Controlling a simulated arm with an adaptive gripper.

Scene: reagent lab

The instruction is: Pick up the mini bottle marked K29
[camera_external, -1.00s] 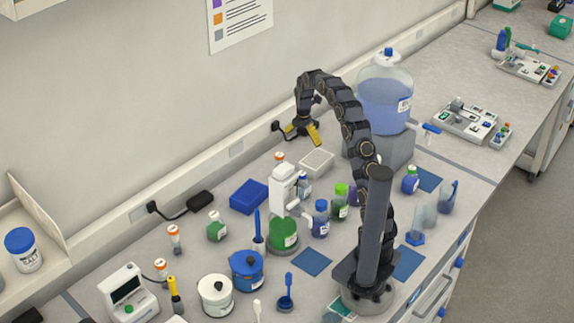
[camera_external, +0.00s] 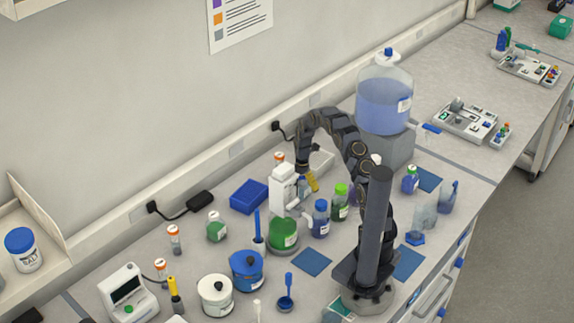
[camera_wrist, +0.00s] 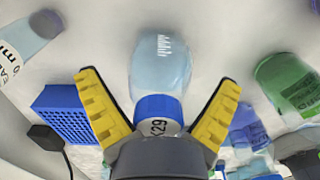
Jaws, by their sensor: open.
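The mini bottle marked K29 (camera_wrist: 160,65) shows in the wrist view with a pale blue clear body and a blue cap that carries the mark. My gripper (camera_wrist: 158,82) is open, with one yellow finger on each side of the bottle and a visible gap to both. In the external view my gripper (camera_external: 312,181) is low over the bench, just right of the white dispenser head. The small bottle (camera_external: 303,187) there is partly hidden by the dispenser and my gripper.
A blue rack (camera_wrist: 72,112) is to the left in the wrist view, and a green bottle (camera_wrist: 288,86) is to the right. The white dispenser (camera_external: 283,185) on a green bottle, a blue-capped bottle (camera_external: 321,220) and a green-capped bottle (camera_external: 340,203) stand close by. A large carboy (camera_external: 384,105) is behind.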

